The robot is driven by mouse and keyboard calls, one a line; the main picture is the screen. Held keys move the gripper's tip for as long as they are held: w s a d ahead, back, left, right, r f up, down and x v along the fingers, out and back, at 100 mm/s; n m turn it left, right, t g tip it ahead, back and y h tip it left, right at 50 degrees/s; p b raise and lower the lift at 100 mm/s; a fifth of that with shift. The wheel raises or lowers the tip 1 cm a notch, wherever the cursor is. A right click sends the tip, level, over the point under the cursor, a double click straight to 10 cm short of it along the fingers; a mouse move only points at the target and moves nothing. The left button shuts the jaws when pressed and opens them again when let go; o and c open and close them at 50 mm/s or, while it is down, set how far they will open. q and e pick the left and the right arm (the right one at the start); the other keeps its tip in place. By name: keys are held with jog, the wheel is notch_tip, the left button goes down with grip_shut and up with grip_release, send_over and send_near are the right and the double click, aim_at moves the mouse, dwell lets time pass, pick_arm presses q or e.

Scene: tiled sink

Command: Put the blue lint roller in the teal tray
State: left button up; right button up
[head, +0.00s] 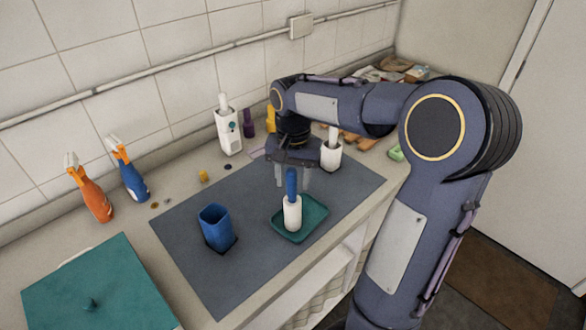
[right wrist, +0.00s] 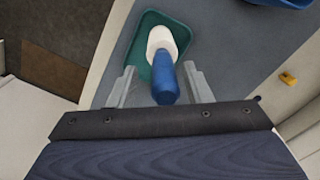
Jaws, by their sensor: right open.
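The lint roller has a blue handle (head: 291,184) and a white roll (head: 292,213). It stands upright in the teal tray (head: 316,216) on the grey mat, with the handle up. My right gripper (head: 293,178) is above and just behind the handle in the head view. In the right wrist view the blue handle (right wrist: 166,84) shows between the two open fingers, apart from both, and the teal tray (right wrist: 131,66) lies beneath. My left gripper is not in view.
A blue cup (head: 216,228) stands on the grey mat (head: 185,225) left of the tray. Orange (head: 93,196) and blue (head: 130,175) spray bottles stand by the wall. A white holder (head: 331,153) stands behind my right gripper. A teal lid-like panel (head: 95,285) lies at the front left.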

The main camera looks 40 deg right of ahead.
notch_tip(320, 180, up, 12)
jog(key=s+a+f+n+t+y, duration=0.1)
jog(key=s+a+f+n+t, duration=0.2)
jog(key=s, duration=0.5)
jog(key=s+a+f+n+t+y, duration=0.2)
jog(key=s+a+f+n, duration=0.3)
jog(key=s+a+f, duration=0.3)
jog(key=shift+s+a+f+t, duration=0.3)
jog(key=shift+s+a+t, duration=0.15)
jog(key=shift+a, duration=0.75)
jog(key=shift+s, duration=0.1)
